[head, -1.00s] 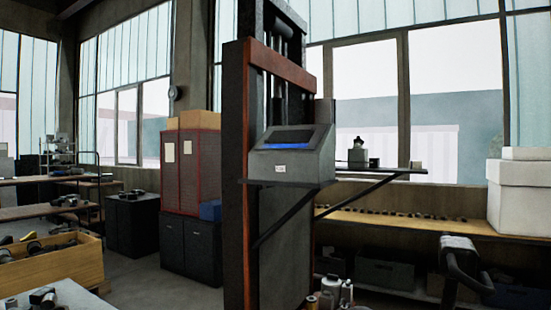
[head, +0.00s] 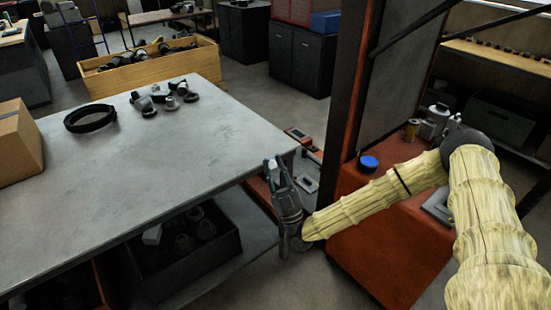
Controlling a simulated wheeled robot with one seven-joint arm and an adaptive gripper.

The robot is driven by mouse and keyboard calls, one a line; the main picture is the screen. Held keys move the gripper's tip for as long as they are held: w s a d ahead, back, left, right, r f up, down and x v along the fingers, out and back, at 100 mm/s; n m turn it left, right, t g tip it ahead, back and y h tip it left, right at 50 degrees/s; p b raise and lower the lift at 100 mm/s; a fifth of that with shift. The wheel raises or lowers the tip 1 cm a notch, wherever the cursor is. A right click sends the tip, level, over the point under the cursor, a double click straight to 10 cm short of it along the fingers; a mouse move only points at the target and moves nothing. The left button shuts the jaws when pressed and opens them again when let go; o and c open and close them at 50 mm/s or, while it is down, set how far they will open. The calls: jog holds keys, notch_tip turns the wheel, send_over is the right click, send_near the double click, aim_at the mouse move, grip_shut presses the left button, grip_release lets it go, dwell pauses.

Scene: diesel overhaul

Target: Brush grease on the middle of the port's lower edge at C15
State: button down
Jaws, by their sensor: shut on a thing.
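My gripper (head: 274,172) is at the end of my yellowish, sleeved arm, beside the right corner of the grey worktable. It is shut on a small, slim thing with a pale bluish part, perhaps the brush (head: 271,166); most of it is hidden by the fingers. A low round tin with a blue top (head: 369,163) stands on the red base of the press, to the right of my gripper; I cannot tell whether it holds grease. I cannot make out a port or a C15 label.
The grey table (head: 70,190) bears a black ring (head: 90,118), a cardboard box (head: 20,143) and several metal parts. Dark crates stand beneath it. The press's red base (head: 375,240) is close on the right. A wooden crate (head: 150,68) stands behind; open floor lies between.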

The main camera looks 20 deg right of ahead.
jog(key=w+d+r+m+g+h, duration=0.1)
jog(key=w+d+r+m+h, duration=0.3)
jog(key=w+r+h, duration=0.5)
jog(key=w+d+r+m+g+h, duration=0.1)
jog(key=w+d+r+m+h, duration=0.3)
jog(key=r, duration=0.8)
jog(key=w+d+r+m+g+h, duration=0.1)
jog(key=w+d+r+m+h, duration=0.25)
jog(key=w+r+h, duration=0.6)
jog(key=s+d+r+m+g+h, duration=0.2)
jog(key=s+d+r+g, duration=0.3)
jog(key=r, duration=0.8)
jog(key=s+d+r+m+g+h, duration=0.15)
jog(key=d+r, duration=0.55)
jog(key=r, duration=0.7)
jog(key=s+d+r+m+g+h, duration=0.3)
jog(key=s+d+r, duration=0.15)
jog(key=r, duration=0.85)
jog(key=w+d+f+b, duration=0.1)
jog(key=w+d+f, duration=0.1)
jog(key=d+f, duration=0.2)
jog(key=shift+f+b, duration=0.25)
jog(key=shift+b, duration=0.1)
jog(key=shift+w+d+f+t+b, duration=0.15)
jog(key=shift+d+f+t+b, duration=0.2)
jog(key=shift+d+f, duration=0.3)
